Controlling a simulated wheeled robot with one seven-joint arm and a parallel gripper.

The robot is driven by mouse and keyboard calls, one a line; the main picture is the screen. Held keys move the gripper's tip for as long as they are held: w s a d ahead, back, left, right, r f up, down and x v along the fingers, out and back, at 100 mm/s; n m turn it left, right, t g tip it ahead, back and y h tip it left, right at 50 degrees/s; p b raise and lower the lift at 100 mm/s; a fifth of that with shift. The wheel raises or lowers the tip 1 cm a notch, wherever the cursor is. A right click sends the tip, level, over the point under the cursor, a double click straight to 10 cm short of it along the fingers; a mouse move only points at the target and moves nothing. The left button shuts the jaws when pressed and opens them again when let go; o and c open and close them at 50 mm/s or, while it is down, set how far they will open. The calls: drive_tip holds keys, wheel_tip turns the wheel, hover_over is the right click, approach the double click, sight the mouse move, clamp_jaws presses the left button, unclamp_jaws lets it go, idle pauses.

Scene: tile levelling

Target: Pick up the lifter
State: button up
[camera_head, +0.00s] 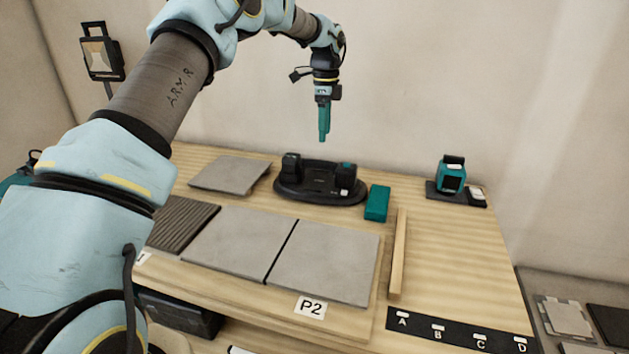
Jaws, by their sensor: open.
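The lifter appears to be the black device (320,180) with an oval base and two raised blocks, lying toward the back of the wooden table. My gripper (324,138) points down above it, with a clear gap between its teal fingers and the device. The gripper is open and empty. From this side the two fingers overlap, so the gap between them is hard to see.
A teal block (377,203) and a wooden strip (398,253) lie right of the lifter. Grey tiles (322,262) lie in front; another tile (230,174) is behind left. A teal-black device (452,175) stands back right. A black strip marked A to D (460,335) lies front right.

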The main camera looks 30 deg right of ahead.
drive_tip(key=p, duration=0.1)
hover_over(322, 161)
drive_tip(key=f, duration=0.5)
drive_tip(key=shift+s+d, duration=0.2)
drive_tip(key=shift+d, duration=0.1)
drive_tip(key=f+p, duration=0.1)
drive_tip(key=f, duration=0.2)
drive_tip(key=f+p, duration=0.1)
drive_tip(key=shift+w+a+f+p, duration=0.1)
drive_tip(key=shift+a+f+p, duration=0.2)
drive_tip(key=shift+a, duration=0.1)
drive_tip(key=shift+f, duration=0.6)
drive_tip(key=shift+f, duration=0.2)
drive_tip(key=shift+c, duration=0.2)
clamp_jaws()
drive_tip(key=shift+r, duration=0.1)
